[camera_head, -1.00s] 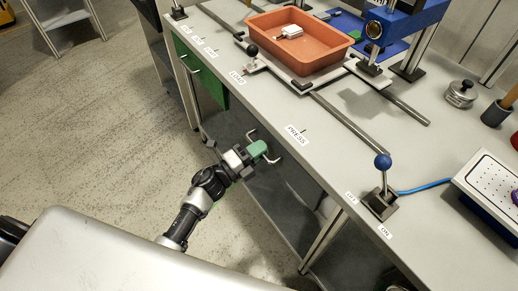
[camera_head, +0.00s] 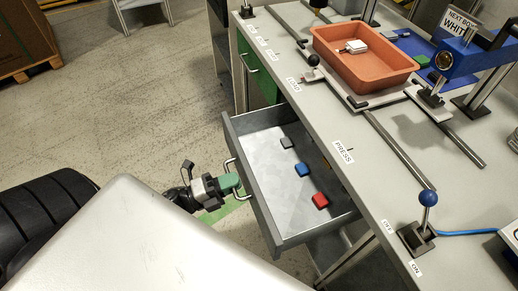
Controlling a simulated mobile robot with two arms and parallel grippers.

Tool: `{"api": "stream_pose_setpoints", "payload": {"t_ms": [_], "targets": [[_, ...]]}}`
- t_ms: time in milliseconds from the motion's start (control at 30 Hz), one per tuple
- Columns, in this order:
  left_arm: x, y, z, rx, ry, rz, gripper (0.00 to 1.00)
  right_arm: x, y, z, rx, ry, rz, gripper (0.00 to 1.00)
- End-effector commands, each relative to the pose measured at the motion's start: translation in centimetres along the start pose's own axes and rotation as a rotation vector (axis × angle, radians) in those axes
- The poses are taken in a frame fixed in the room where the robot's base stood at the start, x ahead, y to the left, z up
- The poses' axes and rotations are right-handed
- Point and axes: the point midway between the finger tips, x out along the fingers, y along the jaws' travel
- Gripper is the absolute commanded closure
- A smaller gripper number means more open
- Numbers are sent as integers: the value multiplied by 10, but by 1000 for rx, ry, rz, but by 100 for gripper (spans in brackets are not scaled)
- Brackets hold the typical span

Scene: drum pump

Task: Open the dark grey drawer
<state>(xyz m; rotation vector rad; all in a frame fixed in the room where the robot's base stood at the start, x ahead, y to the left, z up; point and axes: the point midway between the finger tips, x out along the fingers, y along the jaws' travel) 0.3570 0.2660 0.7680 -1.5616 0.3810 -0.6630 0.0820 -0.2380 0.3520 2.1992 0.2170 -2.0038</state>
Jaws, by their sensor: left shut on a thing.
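The dark grey drawer (camera_head: 262,204) stands pulled out from under the bench, in the lower middle of the head view. Its light inner floor shows, with a grey block (camera_head: 287,142), a blue block (camera_head: 302,169) and a red block (camera_head: 320,200) on it. My left gripper (camera_head: 233,183) is shut on the drawer's handle (camera_head: 240,194) at the front panel. The handle is partly hidden by the gripper. My right gripper is not in view.
The grey bench top (camera_head: 330,125) carries an orange tray (camera_head: 365,68) with a white part in it, a blue-knobbed lever (camera_head: 427,200) and a blue press (camera_head: 460,55). A green drawer front (camera_head: 262,82) sits further left, shut.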

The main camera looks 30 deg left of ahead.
Motion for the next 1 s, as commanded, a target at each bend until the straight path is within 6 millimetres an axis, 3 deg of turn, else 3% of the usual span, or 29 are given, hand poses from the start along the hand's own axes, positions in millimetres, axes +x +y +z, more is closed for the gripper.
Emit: {"api": "stream_pose_setpoints", "payload": {"t_ms": [200,400,967,1000], "targets": [[-44,-7,0,-1,-2,4,100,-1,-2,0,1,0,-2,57],[-67,-12,0,-1,-3,2,100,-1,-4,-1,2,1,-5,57],[-76,-14,0,0,-3,1,100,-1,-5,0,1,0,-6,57],[-76,-14,0,0,-3,1,83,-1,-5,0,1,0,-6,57]]}}
